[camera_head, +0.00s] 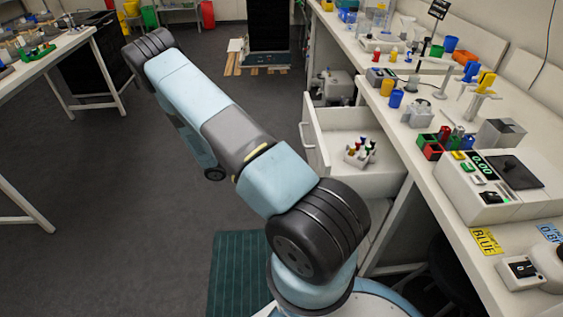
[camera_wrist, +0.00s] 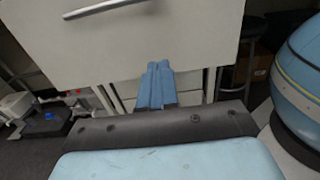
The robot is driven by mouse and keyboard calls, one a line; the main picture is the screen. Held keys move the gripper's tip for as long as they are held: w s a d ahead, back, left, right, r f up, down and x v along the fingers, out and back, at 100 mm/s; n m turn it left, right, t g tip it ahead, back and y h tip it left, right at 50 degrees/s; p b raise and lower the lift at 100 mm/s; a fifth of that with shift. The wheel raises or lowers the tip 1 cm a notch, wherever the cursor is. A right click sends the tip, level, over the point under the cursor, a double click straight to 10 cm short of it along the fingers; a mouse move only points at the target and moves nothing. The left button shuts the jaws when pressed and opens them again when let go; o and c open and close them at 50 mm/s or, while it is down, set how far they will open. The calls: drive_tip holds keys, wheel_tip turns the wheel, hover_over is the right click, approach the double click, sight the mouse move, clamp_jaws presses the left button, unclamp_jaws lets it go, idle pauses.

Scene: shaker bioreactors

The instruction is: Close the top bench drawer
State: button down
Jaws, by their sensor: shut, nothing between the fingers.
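The top bench drawer (camera_head: 345,133) is white and stands pulled out from under the bench in the head view. A rack of small colored-cap vials (camera_head: 360,153) sits inside it. In the wrist view the drawer's white front (camera_wrist: 150,45) fills the upper part, with its grey bar handle (camera_wrist: 105,8) at the top. My gripper (camera_wrist: 160,70) shows there with its blue fingers together and empty, in front of the lower part of the drawer front. I cannot tell whether the fingertips touch it. In the head view my gripper is hidden.
The white bench (camera_head: 430,110) runs along the right with many items on top, including a balance-like device (camera_head: 490,185). Another table (camera_head: 50,55) stands at the left. A green mat (camera_head: 235,270) lies by my base. The dark floor left of the drawer is clear.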

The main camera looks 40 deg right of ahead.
sight(313, 161)
drive_tip(key=x, duration=1.1)
drive_tip(key=shift+s+d, duration=0.25)
